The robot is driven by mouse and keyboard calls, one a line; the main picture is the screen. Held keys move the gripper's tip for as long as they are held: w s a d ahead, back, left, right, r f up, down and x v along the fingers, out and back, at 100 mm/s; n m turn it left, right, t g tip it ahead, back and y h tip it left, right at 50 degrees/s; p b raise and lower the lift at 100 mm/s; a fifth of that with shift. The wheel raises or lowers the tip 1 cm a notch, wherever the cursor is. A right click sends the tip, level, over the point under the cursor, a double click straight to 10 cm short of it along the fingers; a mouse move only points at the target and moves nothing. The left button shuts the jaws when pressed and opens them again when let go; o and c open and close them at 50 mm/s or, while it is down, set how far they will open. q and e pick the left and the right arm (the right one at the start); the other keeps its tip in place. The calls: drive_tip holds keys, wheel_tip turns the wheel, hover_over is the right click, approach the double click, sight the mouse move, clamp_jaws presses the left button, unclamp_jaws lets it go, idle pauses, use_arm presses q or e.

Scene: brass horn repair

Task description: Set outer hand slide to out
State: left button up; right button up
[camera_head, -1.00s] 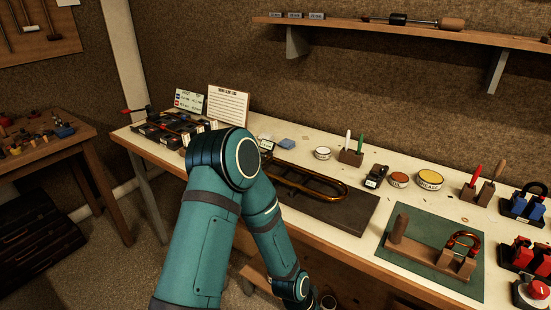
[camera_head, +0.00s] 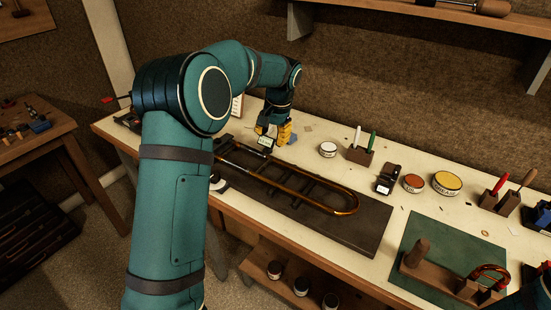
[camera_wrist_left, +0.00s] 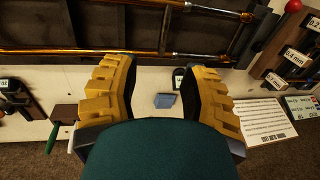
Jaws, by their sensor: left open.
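The hand slide (camera_head: 348,209) is a long brass U-shaped piece lying on a dark mat (camera_head: 365,226) on the bench. Its rounded end points right, and its other end is partly behind my left arm. In the left wrist view, its brass tubes (camera_wrist_left: 95,51) cross the top of the picture. My left gripper (camera_head: 273,138), with yellow fingers, hangs over the bench behind the slide. In the wrist view the left gripper (camera_wrist_left: 160,85) is open, its fingers apart with nothing held. A blue cloth (camera_wrist_left: 164,100) shows between them on the bench. My right gripper is not in view.
A green mat (camera_head: 450,245) with a wooden fixture lies right. A shelf (camera_head: 440,12) hangs above.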

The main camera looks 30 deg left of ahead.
sight(265, 166)
use_arm(q)
drive_tip(key=a+f+b, duration=0.1)
drive_tip(key=f, duration=0.3)
drive_tip(key=a+f, duration=0.1)
drive_tip(key=f, duration=0.3)
drive_tip(key=a+f+b, duration=0.1)
drive_tip(key=f, duration=0.4)
drive_tip(key=shift+w+a+b, duration=0.15)
drive_tip(key=shift+w+b, duration=0.15)
drive_tip(key=shift+w, duration=0.05)
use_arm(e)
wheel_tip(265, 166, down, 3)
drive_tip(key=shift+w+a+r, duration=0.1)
use_arm(q)
clamp_jaws()
